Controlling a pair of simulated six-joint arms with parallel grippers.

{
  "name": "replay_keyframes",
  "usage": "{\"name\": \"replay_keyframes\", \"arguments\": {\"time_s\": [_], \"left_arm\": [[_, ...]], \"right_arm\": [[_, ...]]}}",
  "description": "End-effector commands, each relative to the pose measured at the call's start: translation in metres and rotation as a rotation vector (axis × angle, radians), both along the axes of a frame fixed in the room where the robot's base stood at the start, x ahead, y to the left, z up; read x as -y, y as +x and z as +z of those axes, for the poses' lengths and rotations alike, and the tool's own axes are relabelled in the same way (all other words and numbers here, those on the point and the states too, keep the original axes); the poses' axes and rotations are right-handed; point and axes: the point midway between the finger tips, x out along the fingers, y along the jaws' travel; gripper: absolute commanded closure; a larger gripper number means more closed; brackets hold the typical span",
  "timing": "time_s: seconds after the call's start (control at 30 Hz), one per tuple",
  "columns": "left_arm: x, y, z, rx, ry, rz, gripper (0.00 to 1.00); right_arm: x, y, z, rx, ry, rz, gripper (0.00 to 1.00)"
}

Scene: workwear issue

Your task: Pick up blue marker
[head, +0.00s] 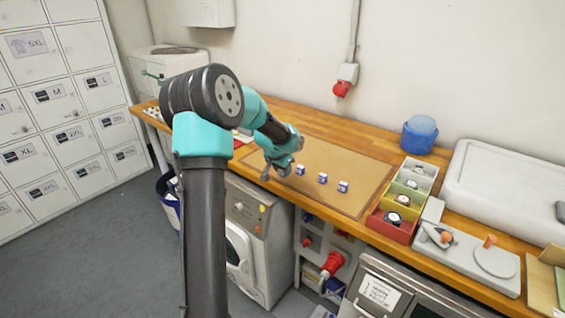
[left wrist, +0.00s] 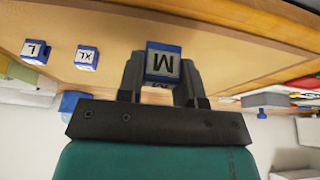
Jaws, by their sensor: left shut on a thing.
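My left gripper (head: 274,174) is at the left part of the brown mat (head: 330,165). In the left wrist view, its jaws (left wrist: 160,82) are shut on a blue block with a white face marked M (left wrist: 163,62). In the head view I cannot make out the held block at the jaws. Three small blue and white blocks stand in a row to the right of the gripper: a near one (head: 300,170), a middle one (head: 322,178) and a far one (head: 343,187). The left wrist view shows blocks marked XL (left wrist: 87,57) and L (left wrist: 35,51), apart from the jaws. My right gripper is out of view.
A row of coloured bins (head: 389,224) stands right of the mat, with round items inside. Behind it is a blue tub (head: 420,136). A grey device (head: 470,257) and a large white lid (head: 510,185) occupy the right side. The mat behind the blocks is clear.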

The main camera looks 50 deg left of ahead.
Motion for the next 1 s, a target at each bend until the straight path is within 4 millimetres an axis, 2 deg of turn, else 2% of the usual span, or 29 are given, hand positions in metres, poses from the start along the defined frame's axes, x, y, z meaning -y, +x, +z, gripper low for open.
{"name": "replay_keyframes", "arguments": {"time_s": [0.1, 0.3, 1.0], "left_arm": [[0.014, -0.012, 0.002, -0.001, -0.001, -0.001, 0.89], [0.024, -0.022, 0.003, 0.0, 0.0, 0.0, 0.89], [0.026, -0.023, 0.003, 0.0, 0.0, 0.0, 0.89]], "right_arm": [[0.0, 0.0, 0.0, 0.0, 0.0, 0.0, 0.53], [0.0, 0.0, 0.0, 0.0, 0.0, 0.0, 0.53], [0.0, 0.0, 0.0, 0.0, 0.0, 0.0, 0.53]]}}
